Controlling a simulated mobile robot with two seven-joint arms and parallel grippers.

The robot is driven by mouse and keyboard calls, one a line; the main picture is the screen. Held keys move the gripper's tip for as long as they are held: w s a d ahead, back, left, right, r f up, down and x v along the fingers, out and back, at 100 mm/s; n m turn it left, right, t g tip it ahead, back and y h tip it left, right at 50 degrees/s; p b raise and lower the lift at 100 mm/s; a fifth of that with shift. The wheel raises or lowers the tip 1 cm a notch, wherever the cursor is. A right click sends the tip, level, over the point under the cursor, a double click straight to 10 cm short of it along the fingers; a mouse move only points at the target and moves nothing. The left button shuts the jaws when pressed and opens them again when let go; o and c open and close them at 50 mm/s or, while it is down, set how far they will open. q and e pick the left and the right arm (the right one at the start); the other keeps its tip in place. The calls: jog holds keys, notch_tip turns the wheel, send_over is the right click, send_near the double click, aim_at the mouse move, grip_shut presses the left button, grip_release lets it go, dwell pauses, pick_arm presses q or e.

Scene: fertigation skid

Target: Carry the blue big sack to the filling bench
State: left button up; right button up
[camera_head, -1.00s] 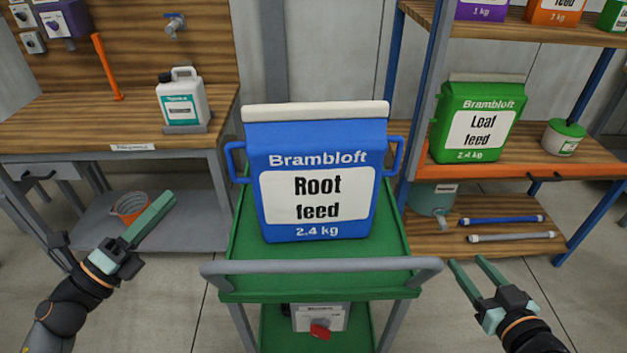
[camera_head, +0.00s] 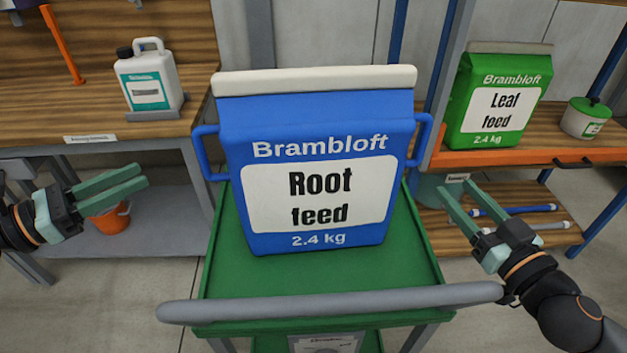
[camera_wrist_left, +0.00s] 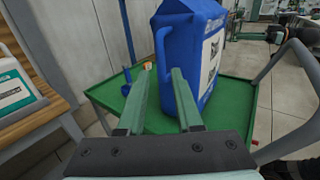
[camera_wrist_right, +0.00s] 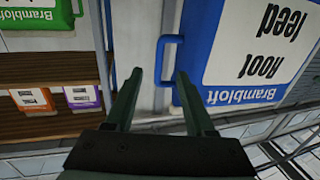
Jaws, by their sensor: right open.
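The blue big sack (camera_head: 318,115), labelled Root feed, 2.4 kg, stands upright on the green cart (camera_head: 300,285). It has a blue loop handle on each side. My left gripper (camera_head: 138,178) is open and empty to the left of the sack, apart from it. In the left wrist view the sack (camera_wrist_left: 188,60) and its handle stand beyond the open fingers. My right gripper (camera_head: 457,198) is open and empty to the right of the sack. In the right wrist view the sack's near handle (camera_wrist_right: 165,62) is beyond the open fingers, not held. The filling bench (camera_head: 165,135) is at the left.
A white jug (camera_head: 150,85) stands on the bench, with an orange bucket (camera_head: 112,218) on its lower shelf. A shelf unit (camera_head: 560,150) at the right holds a green Leaf feed sack (camera_head: 498,95). The cart's grey push bar (camera_head: 330,303) is in front.

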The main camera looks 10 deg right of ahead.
pick_arm(q)
jog(key=shift+s+r, duration=0.1)
pick_arm(e)
jog(key=shift+s, duration=0.1)
pick_arm(q)
jog(key=shift+d, duration=0.1)
send_over(208, 176)
jog(key=shift+w, duration=0.4)
pick_arm(e)
jog(key=shift+w+a, duration=0.4)
jog(key=shift+w, duration=1.65)
jog(key=shift+w+a, duration=0.4)
jog(key=shift+w, duration=1.7)
jog(key=shift+w+a, duration=0.4)
jog(key=shift+w, duration=1.65)
pick_arm(q)
jog(key=shift+c, duration=0.2)
pick_arm(e)
jog(key=shift+c, duration=0.3)
pick_arm(q)
jog(key=c, duration=0.5)
pick_arm(e)
jog(key=c, duration=0.5)
grip_shut()
